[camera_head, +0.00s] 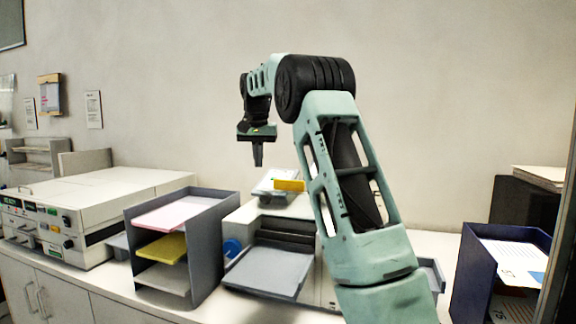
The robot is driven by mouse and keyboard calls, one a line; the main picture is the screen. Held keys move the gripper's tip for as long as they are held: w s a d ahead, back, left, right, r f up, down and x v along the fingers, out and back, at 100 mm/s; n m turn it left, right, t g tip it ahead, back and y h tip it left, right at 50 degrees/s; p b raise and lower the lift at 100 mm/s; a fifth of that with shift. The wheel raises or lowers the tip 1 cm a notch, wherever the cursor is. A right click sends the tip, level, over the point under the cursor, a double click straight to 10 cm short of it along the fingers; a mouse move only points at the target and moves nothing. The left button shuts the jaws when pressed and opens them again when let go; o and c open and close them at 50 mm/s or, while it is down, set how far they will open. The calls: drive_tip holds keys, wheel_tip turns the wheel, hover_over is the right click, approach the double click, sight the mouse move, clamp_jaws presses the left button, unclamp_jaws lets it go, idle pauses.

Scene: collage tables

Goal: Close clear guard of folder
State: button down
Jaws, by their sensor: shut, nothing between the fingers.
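The folder (243,214) is a low off-white machine on the counter in the middle, with a blue knob (232,248) on its left side and a grey tray (265,272) sloping out at its front. A small greyish raised piece with a yellow block (289,185) sits on its top. I cannot tell whether this piece is the clear guard or whether the guard is open. My gripper (258,164) points down, shut and empty, above and slightly left of that piece, apparently apart from it. My arm hides the folder's right part.
A grey paper rack (211,252) with pink and yellow sheets stands close left of the folder. A large beige machine (85,207) is farther left. A dark blue paper tray (474,262) stands at the right.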

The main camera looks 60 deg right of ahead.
drive_tip(key=s+d+r+m, duration=0.3)
drive_tip(key=s+d+r, duration=0.15)
drive_tip(key=d, duration=0.45)
drive_tip(key=shift+g+h, duration=0.4)
drive_tip(key=f+p, duration=0.1)
drive_tip(key=f, duration=0.2)
drive_tip(key=f+p, duration=0.2)
drive_tip(key=f, duration=0.1)
drive_tip(key=s+f+p, duration=0.1)
drive_tip(key=f, duration=0.3)
drive_tip(key=shift+a+p, duration=0.3)
drive_tip(key=shift+a, duration=0.1)
drive_tip(key=shift+f+b, duration=0.1)
drive_tip(key=shift+b, duration=0.25)
